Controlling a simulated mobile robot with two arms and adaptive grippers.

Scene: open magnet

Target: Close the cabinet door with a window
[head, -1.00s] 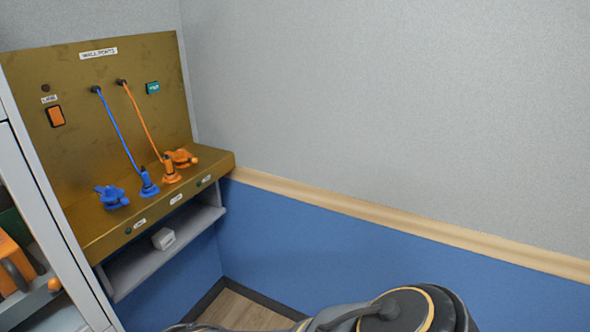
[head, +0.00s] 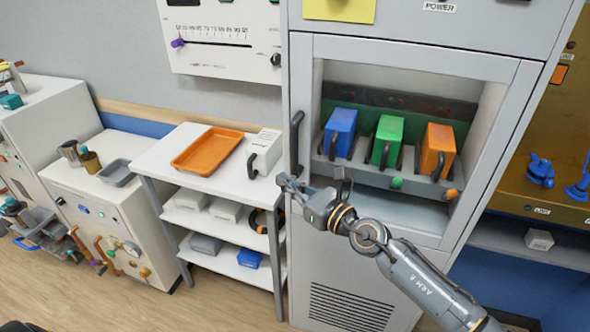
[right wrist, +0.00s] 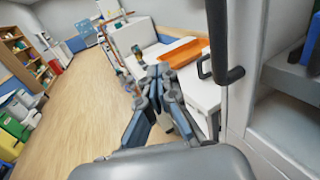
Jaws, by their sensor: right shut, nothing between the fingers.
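The grey cabinet door with a window (head: 415,52) is at the centre right of the head view. Its frame looks flush or nearly flush with the cabinet front; I cannot tell whether a small gap remains. Its dark vertical handle (head: 296,143) is on the left side and also shows in the right wrist view (right wrist: 220,74). Blue, green and orange blocks show through the window. My right gripper (head: 281,181) is shut and empty, just below the handle's lower end. In the right wrist view its fingertips (right wrist: 159,73) are left of the handle. My left gripper is out of view.
A white shelf unit (head: 160,160) with an orange tray (head: 207,149) and a grey-white box (head: 265,151) stands left of the cabinet. A brass-coloured panel (head: 565,120) is to the right. Wood floor (head: 215,300) is open in front.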

